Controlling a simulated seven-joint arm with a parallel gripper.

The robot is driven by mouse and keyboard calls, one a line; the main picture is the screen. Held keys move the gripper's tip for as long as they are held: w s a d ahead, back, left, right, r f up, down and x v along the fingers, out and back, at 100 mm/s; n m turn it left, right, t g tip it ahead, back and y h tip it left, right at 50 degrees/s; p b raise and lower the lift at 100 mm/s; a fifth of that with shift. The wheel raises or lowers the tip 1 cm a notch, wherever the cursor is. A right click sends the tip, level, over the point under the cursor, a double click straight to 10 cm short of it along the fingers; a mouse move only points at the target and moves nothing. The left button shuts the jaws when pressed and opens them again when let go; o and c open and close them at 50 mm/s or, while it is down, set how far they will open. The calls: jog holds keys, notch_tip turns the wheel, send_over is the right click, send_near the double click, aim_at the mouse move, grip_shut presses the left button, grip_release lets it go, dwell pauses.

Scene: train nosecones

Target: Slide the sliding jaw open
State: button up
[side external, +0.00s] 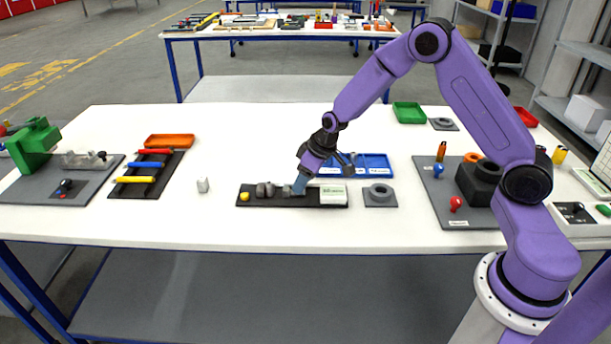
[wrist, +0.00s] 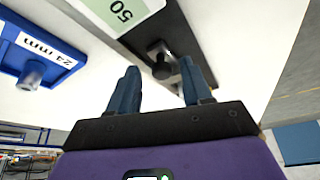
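A dark base (side external: 320,206) lies at the front middle of the table. It carries grey metal parts (side external: 266,190), a yellow ball (side external: 244,197) at its left end and a white labelled block (side external: 333,195) at its right end. I cannot tell for sure which grey part is the sliding jaw. My gripper (side external: 299,186) is low over the base, just left of the white block. In the wrist view my gripper (wrist: 158,75) is open, its blue fingers apart. A grey piece with a dark round knob (wrist: 162,69) shows between them; contact cannot be told.
A blue tray (side external: 372,163) lies just behind the base, and a grey ring on a plate (side external: 380,194) is to its right. A small whitish piece (side external: 203,185) stands to the left, with bare table around it. A green fixture (side external: 34,146) stands far left.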

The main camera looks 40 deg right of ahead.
jog(key=v, duration=1.7)
jog(key=shift+s+r, duration=0.15)
jog(key=shift+s, duration=0.05)
jog(key=s+a+n+g, duration=0.1)
jog(key=s+a+n, duration=0.1)
jog(key=s+a, duration=0.45)
jog(key=s+n+g, duration=0.1)
jog(key=s+n, duration=0.2)
jog(key=s, duration=0.9)
jog(key=s+f+n+g+h, duration=0.1)
jog(key=s+n, duration=0.2)
jog(key=s, duration=0.9)
jog(key=shift+s+a+f+g, duration=0.15)
jog(key=shift+s+f+g, duration=0.2)
jog(key=shift+g, duration=0.05)
